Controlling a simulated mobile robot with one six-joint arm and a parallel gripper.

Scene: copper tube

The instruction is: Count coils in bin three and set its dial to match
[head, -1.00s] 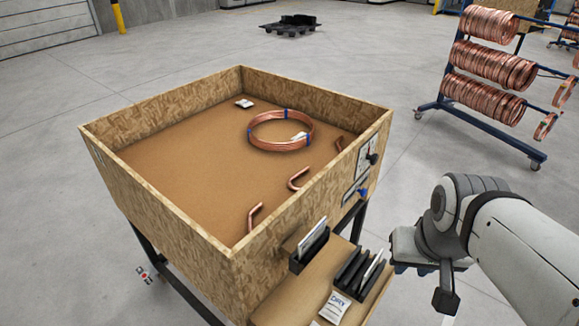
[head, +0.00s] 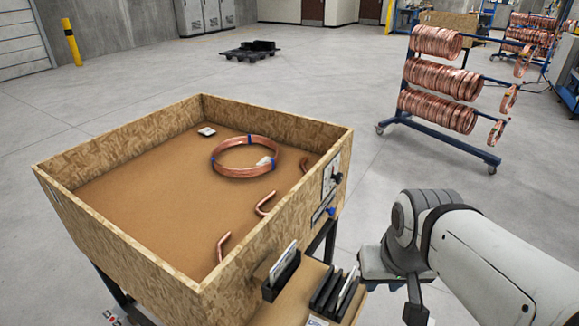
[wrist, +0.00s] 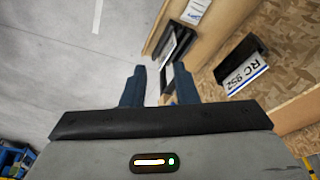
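The wooden bin (head: 110,240) stands on dark legs at the left. On its cardboard-coloured floor lies one copper coil (head: 240,171) with blue ties and a white tag; how many turns it has is too small to tell. Several bent copper tube ends (head: 265,204) lie along the near right side. A dial (head: 331,178) with a dark pointer is on the bin's outer right wall; its setting is not legible. My gripper (wrist: 159,78) is open and empty, its blue fingers apart. It is right of the bin, clear of the dial. No bin number is readable.
A card reading "RC 952" (wrist: 246,74) shows in the wrist view. A coil rack (head: 436,105) stands behind, right. A black pallet (head: 250,51) is far back.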

